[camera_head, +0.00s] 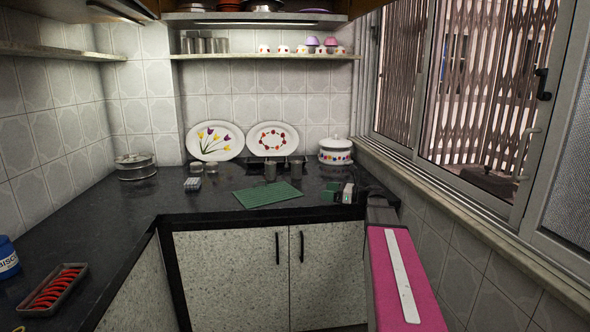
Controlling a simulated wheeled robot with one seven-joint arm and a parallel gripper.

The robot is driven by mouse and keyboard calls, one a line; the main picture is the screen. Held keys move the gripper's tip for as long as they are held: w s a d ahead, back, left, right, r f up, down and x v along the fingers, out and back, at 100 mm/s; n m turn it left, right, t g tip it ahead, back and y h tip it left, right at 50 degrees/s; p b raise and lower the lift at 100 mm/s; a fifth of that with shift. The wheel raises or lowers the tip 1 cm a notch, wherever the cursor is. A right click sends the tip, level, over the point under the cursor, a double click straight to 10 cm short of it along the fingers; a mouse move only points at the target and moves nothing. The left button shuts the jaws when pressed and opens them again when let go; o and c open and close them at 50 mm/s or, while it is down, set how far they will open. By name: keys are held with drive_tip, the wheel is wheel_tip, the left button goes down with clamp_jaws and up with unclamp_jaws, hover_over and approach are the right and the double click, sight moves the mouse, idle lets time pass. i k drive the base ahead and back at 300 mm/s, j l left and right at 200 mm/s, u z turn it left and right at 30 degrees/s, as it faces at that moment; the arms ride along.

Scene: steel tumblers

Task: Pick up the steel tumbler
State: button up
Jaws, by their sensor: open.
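Two steel tumblers, one (270,171) and another (296,168) to its right, stand upright on the dark counter in front of the oval plates. Two smaller steel cups, one (197,168) and another (212,168), stand further left. Several more steel tumblers (200,45) are on the upper shelf at the back. My gripper (332,192) is low over the right end of the counter, right of the green mat and in front of the tumblers. It is open, small in view, and apart from the tumblers. My pink and white arm reaches in from the lower right.
A green mat (267,195) lies before the tumblers. Two oval plates (215,141) lean on the wall; a lidded pot (335,151) stands right. Round steel containers (136,167) and a small grey item (192,184) are left. A tray of red items (51,289) is nearer. The window wall bounds the right.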

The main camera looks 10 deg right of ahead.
sight(296, 166)
drive_tip(key=i, duration=0.95)
